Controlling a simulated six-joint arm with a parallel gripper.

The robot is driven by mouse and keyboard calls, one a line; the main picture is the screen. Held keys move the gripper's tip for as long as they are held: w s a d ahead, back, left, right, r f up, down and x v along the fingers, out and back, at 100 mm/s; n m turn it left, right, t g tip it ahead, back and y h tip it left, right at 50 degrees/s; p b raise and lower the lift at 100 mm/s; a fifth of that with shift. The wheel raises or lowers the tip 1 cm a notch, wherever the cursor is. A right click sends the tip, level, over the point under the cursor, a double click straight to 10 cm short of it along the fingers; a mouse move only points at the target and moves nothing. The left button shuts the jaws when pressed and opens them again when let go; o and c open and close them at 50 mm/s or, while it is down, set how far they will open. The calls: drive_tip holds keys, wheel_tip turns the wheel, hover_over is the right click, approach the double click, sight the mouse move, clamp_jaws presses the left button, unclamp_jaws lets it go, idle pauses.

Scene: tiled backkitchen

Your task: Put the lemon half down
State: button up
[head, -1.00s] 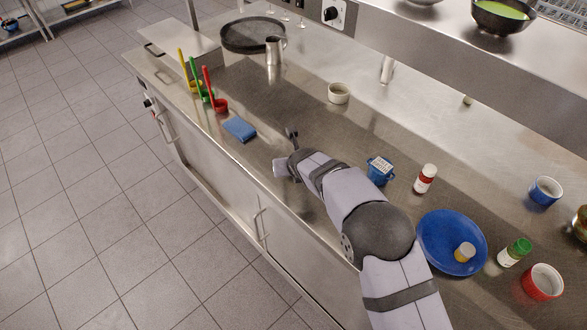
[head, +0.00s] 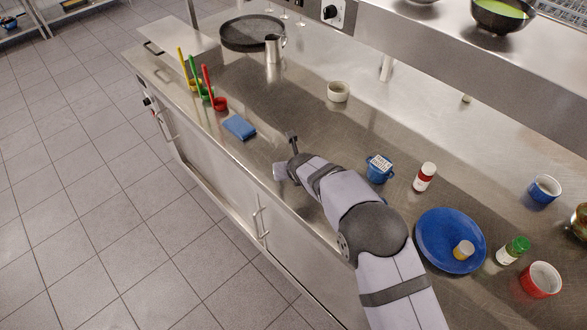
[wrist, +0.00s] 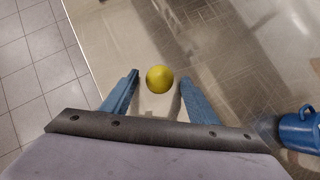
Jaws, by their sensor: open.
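The lemon half (wrist: 160,79) shows as a round yellow shape in the wrist view, in the gap between my two finger ends. I cannot tell whether it touches the steel counter (wrist: 225,75) under it. My gripper (wrist: 158,88) is open, with a blue finger on either side of the lemon half and a visible gap to each. In the head view my gripper (head: 292,145) is low over the counter near its front edge, and the lemon half is hidden there.
A blue labelled pot (head: 378,171) stands right of my gripper, beside a red-labelled jar (head: 424,177). A blue sponge (head: 239,128) lies to the left, and a white ramekin (head: 338,92) stands behind. The counter between them is clear. The front edge drops to a tiled floor (head: 120,220).

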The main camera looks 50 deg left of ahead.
drive_tip(key=shift+r, duration=0.2)
drive_tip(key=shift+s+d+r, duration=0.25)
drive_tip(key=shift+d+r, duration=0.1)
drive_tip(key=shift+r, duration=0.15)
drive_tip(key=b+v, duration=0.2)
drive_tip(key=v, duration=0.8)
drive_tip(key=shift+s+d+r, duration=0.15)
drive_tip(key=shift+d+r, duration=0.05)
